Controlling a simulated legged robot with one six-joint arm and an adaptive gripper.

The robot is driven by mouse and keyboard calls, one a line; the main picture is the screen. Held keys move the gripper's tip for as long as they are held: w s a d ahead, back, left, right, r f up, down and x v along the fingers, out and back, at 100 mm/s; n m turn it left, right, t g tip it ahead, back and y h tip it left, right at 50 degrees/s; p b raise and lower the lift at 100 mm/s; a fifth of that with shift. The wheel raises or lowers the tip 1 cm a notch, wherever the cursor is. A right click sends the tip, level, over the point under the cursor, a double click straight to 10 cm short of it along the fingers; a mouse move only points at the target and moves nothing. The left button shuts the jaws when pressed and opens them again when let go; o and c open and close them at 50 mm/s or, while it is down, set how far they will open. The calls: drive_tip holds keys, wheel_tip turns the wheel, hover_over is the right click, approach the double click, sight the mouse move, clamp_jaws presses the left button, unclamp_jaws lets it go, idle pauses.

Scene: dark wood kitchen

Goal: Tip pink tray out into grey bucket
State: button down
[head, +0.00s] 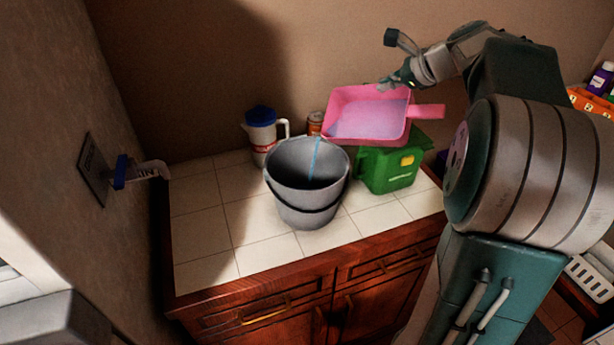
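The pink tray (340,96) is in the air, its near left corner over the rim of the grey bucket (305,207). It looks tilted toward that corner, and pale bluish content (368,118) covers its floor. A thin light blue streak (315,160) runs from near that corner down into the bucket, like poured liquid. The bucket stands upright on the counter; its bottom inside is hidden. My gripper (384,86) is at the tray's back rim and appears shut on it; the fingertips are small and partly hidden. The tray's handle (429,111) sticks out free to the right.
A green container (378,172) stands right of the bucket, partly under the tray. A white jug with a blue lid (262,132) and a can (315,123) stand behind the bucket. A wall bracket (140,171) juts out at left. The tiled counter's front left (205,240) is clear.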

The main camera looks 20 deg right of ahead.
drive_tip(key=shift+s+a+r+h+p, duration=0.15)
drive_tip(key=shift+a+h+p, duration=0.25)
drive_tip(key=shift+a, duration=0.2)
drive_tip(key=shift+s+a+r+n+h+p, duration=0.2)
drive_tip(key=shift+a+r+n+h+p, duration=0.2)
drive_tip(key=shift+a+r+n+h, duration=0.3)
idle(0.4)
drive_tip(key=shift+s+a+r, duration=0.1)
drive_tip(key=shift+a+r, duration=0.2)
drive_tip(key=shift+a, duration=0.3)
